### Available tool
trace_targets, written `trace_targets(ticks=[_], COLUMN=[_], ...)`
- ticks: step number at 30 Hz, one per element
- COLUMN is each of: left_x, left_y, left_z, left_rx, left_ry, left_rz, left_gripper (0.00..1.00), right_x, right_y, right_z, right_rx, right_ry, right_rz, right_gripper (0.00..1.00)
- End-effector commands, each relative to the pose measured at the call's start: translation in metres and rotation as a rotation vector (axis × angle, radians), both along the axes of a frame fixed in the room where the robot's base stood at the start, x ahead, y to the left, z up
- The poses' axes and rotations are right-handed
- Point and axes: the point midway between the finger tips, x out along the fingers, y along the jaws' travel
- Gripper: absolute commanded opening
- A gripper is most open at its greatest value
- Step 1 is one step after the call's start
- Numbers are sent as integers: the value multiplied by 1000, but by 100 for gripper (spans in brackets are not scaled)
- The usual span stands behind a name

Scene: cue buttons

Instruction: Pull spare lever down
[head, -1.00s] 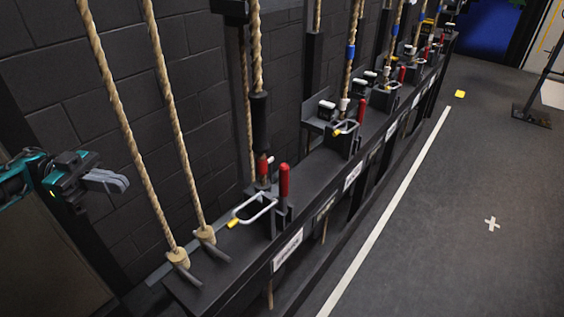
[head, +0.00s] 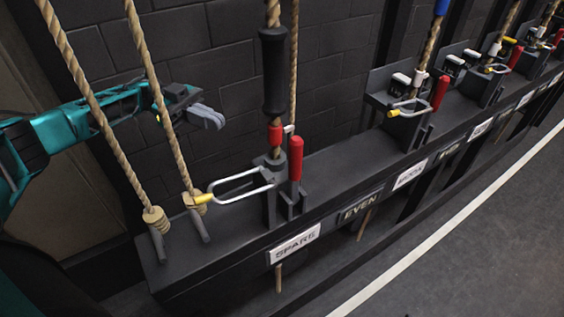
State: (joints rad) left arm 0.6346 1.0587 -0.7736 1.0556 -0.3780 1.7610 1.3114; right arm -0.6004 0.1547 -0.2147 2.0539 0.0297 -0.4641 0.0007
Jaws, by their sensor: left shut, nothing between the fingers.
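The spare lever (head: 295,158) has a red handle and stands upright on the dark rail, above a white label reading SPARE (head: 297,244). A wire loop with a yellow tip (head: 240,187) sticks out to the left at its base. A rope with a black sleeve (head: 274,72) rises just left of the lever. My left gripper (head: 213,117) is shut and empty, left of the lever and apart from it, higher in the picture. Two ropes cross in front of my left arm. My right gripper is not in view.
Two tan ropes (head: 160,100) end at pegs on the rail's near end. More red-handled levers (head: 440,92) with wire loops stand along the rail (head: 345,160) to the right. A dark block wall (head: 235,60) is behind. The floor (head: 480,250) at right is clear.

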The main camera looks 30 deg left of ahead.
Motion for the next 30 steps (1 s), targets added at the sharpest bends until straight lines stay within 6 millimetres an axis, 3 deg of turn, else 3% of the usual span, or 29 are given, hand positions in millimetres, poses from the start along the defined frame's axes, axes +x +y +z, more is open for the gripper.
trace_targets(ticks=[3,17,23,30], left_x=[0,0,-3,-6], left_y=[0,-4,-28,-79], left_z=[-10,-9,-8,-9], left_rx=[0,-1,-1,-3], left_ry=[-1,0,0,0], left_rz=[0,-2,-5,-5], left_gripper=[0,0,0,0], right_x=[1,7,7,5], right_y=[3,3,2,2], right_z=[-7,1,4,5], right_rx=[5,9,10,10], right_ry=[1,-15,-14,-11], right_rz=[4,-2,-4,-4], right_gripper=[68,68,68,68])
